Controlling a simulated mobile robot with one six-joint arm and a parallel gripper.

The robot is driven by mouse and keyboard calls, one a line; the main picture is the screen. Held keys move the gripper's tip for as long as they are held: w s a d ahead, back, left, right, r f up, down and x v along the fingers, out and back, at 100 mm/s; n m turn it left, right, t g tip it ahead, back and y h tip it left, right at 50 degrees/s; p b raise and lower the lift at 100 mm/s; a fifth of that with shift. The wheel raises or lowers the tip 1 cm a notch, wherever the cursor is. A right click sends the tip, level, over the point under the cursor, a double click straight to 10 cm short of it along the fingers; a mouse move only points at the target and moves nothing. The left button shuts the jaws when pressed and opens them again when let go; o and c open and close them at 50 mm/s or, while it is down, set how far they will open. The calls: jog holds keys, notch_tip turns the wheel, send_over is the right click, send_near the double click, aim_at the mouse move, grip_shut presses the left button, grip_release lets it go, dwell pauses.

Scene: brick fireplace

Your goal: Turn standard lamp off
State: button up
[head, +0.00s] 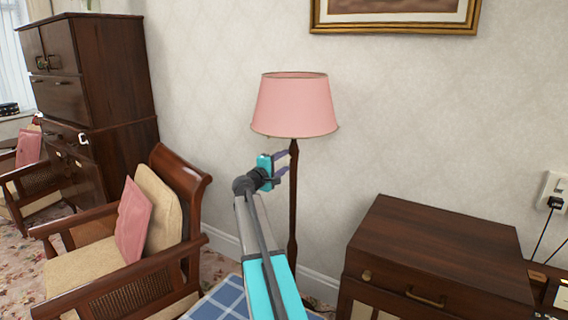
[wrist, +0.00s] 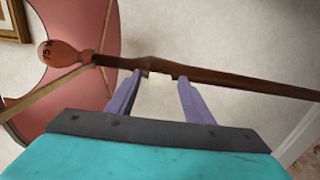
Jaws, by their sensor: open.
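The standard lamp has a pink shade (head: 293,105) on a dark wooden pole (head: 293,215), upright against the wall. My gripper (head: 286,163) is open and empty just below the shade, beside the pole. In the wrist view the pole (wrist: 240,84) crosses just beyond the tips of my gripper (wrist: 160,78). A small notch or fitting (wrist: 147,73) shows on the pole between the fingertips; I cannot tell if it is a switch. The bulb (wrist: 62,52) shows inside the shade, orange-red, without clear glow. I cannot tell if the fingers touch the pole.
A wooden armchair with a pink cushion (head: 133,220) stands left of the lamp, and a dark tall cabinet (head: 95,75) behind it. A low wooden cabinet (head: 430,245) stands right of the pole. A wall socket (head: 555,190) is at the far right. A framed picture (head: 395,28) hangs above.

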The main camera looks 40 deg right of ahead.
jog(key=b+v, duration=0.1)
jog(key=v, duration=1.2)
jog(key=shift+a, duration=0.3)
